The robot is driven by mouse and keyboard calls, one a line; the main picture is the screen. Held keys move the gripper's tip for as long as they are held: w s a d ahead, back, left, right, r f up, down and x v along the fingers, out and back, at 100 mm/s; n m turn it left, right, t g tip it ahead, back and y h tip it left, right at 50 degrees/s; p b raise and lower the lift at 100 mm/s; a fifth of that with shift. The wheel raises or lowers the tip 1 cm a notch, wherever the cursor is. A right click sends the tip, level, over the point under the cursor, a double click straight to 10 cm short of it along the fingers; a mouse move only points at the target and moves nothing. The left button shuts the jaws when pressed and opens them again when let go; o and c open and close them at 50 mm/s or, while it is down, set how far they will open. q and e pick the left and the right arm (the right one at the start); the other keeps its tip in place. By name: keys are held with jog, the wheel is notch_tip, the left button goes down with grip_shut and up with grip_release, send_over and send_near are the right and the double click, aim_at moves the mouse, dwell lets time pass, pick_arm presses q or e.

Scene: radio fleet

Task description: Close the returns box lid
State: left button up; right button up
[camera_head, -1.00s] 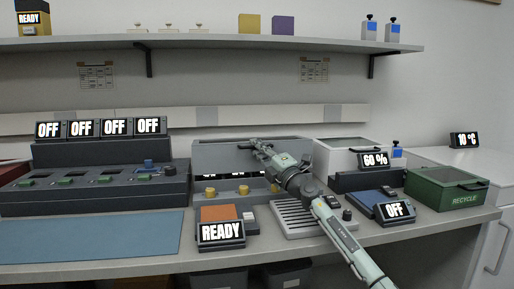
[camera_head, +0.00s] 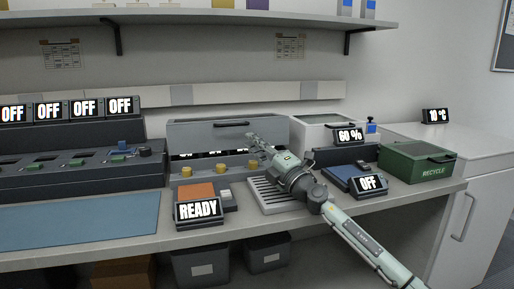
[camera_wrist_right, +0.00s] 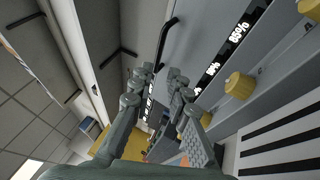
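No label reading "returns" shows, so I cannot tell surely which box is meant. A grey unit (camera_head: 190,137) at the back middle has an upright grey panel with a dark handle (camera_head: 231,124); the handle also shows in the wrist view (camera_wrist_right: 165,42). A green box (camera_head: 417,163) marked RECYCLE stands at the right with its lid down. My right gripper (camera_head: 254,146) is in front of the grey unit, right of and below the handle. In the wrist view its fingers (camera_wrist_right: 155,82) are apart with nothing between them. My left gripper is out of view.
Yellow knobs (camera_head: 221,168) stand below the grey panel. A READY device (camera_head: 199,210), a slotted tray (camera_head: 270,197) and an OFF device (camera_head: 368,184) lie in front. A white box (camera_head: 309,131) stands behind my arm. The blue mat (camera_head: 80,216) is clear.

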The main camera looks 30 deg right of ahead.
aim_at(229, 121)
jog(key=shift+v, duration=0.9)
